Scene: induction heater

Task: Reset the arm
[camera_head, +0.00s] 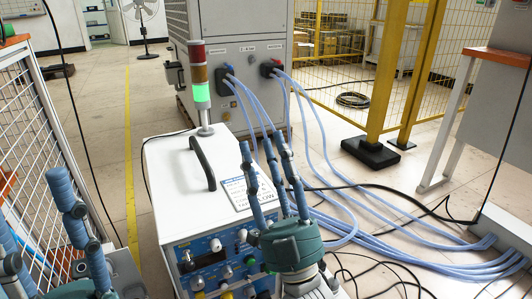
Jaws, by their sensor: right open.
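The induction heater is a white box (185,205) with a black handle on top and a blue front panel with knobs and buttons. My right gripper (264,145) is in front of this panel, with its blue-grey fingers pointing up. It is open, its fingers are apart, and nothing is between them. It hides part of the panel and of the paper sign on the box. My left gripper (62,200) is at the lower left, beside the mesh fence, partly cut off by the picture edge. I see nothing held in it.
A signal tower (200,85) with a lit green segment stands on the box's back edge. Blue hoses (320,150) run from the grey cabinet (245,65) across the right floor. Yellow posts (385,75) and fencing stand at right, a mesh fence (30,110) at left.

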